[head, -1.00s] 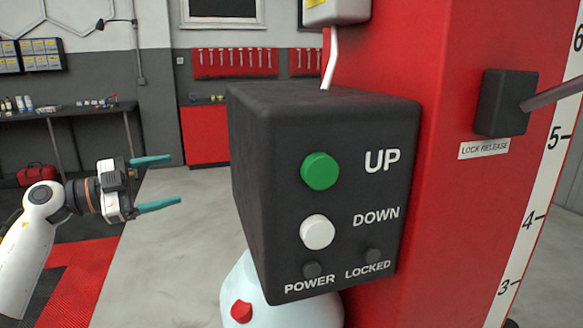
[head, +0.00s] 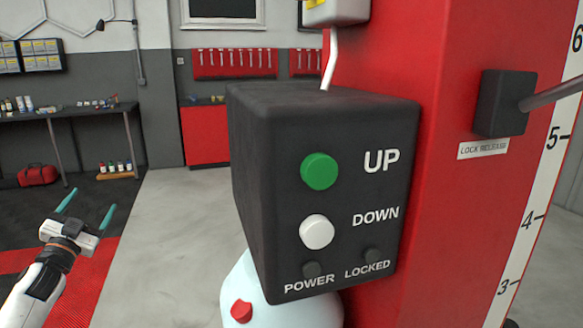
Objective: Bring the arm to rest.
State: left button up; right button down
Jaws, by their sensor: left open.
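My left gripper (head: 88,212) is at the lower left of the head view. Its two teal fingers are spread apart and point up and slightly right. Nothing is between them. It is well to the left of the black control box (head: 250,190) and touches nothing. The box carries a green UP button (head: 319,171), a white DOWN button (head: 316,232) and dark POWER (head: 312,270) and LOCKED (head: 372,256) lamps. My right gripper is out of view.
The box is in front of a red post (head: 455,220) with a numbered scale. A lock release block (head: 502,102) with a grey lever sticks out at right. A workbench (head: 70,118) and a red bag (head: 38,174) are at the back left. Grey floor (head: 175,220) lies clear between gripper and box.

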pick_arm(q)
notch_tip(320, 180, down, 25)
jog(key=s+a+n+g+y, duration=0.1)
jog(key=a+n+g+y, duration=0.2)
jog(key=g, duration=0.4)
jog(key=s+d+f+g, duration=0.25)
jog(key=s+f, duration=0.25)
jog(key=f, duration=0.4)
jog(key=s+d+f+g, duration=0.1)
jog(key=s+d+f, duration=0.25)
jog(key=f, duration=0.55)
jog(key=s+d+f+g, duration=0.2)
jog(key=s+f, duration=0.4)
jog(key=f, duration=0.3)
jog(key=s+d+f+n+g+h, duration=0.15)
jog(key=s+d+f, duration=0.35)
jog(key=s+f, duration=0.55)
jog(key=s+d+f+g, duration=0.3)
jog(key=s+d+f, duration=0.35)
jog(key=s, duration=0.75)
jog(key=s+d+f+g+p, duration=0.1)
jog(key=s+d+g, duration=0.1)
jog(key=s, duration=0.8)
jog(key=s+d+f+g+h+p, duration=0.1)
jog(key=s+d, duration=0.3)
jog(key=s, duration=0.7)
jog(key=shift+d+f+g+p, duration=0.35)
jog(key=shift+f+g+p, duration=0.25)
jog(key=shift+f, duration=0.1)
